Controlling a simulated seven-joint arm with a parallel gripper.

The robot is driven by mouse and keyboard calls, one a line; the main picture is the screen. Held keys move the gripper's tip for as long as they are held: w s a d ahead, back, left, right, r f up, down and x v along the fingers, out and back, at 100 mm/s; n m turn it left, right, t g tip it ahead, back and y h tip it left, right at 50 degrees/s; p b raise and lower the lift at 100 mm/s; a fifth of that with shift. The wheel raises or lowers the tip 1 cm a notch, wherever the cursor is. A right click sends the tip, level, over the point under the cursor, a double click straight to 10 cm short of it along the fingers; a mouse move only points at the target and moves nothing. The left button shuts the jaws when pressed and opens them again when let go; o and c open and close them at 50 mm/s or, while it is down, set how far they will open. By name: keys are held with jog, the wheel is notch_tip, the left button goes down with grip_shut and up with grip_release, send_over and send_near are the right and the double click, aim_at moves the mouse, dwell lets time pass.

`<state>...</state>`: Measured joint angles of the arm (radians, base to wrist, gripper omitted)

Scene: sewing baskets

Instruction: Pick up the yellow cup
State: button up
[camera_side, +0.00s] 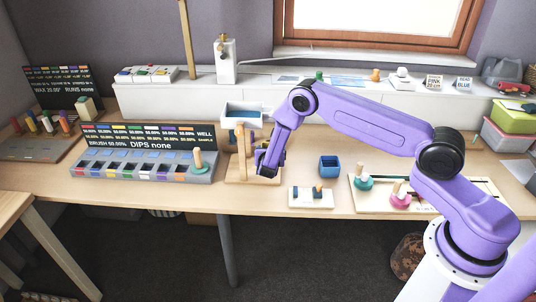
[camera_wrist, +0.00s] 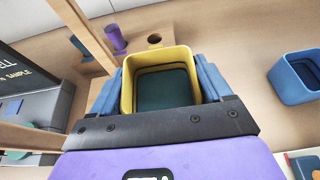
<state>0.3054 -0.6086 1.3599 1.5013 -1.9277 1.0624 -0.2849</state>
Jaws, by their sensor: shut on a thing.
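The yellow cup (camera_wrist: 128,84) is in the wrist view, open at the top with a dark inside. My gripper (camera_wrist: 161,82) is shut on it, with one blue finger against its left side and one against its right. In the side view my gripper (camera_side: 266,163) points down beside the wooden stand with the white tray. I cannot make out the yellow cup in the side view. I cannot tell whether the cup touches the surface beneath it.
A blue cup (camera_side: 329,167) stands on the table to the right; it also shows in the wrist view (camera_wrist: 296,80). The wooden stand (camera_side: 241,150) is close on the left. A grey dip rack (camera_side: 145,168) lies farther left.

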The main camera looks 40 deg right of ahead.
jog(key=s+r, duration=0.2)
jog(key=r, duration=0.1)
jog(key=shift+s+a+r, duration=0.1)
jog(key=shift+s+r, duration=0.1)
jog(key=shift+s, duration=0.15)
jog(key=s+r, duration=0.4)
jog(key=s, duration=0.4)
jog(key=shift+s+a, duration=0.4)
jog(key=shift+s, duration=0.1)
jog(key=shift+d, duration=0.1)
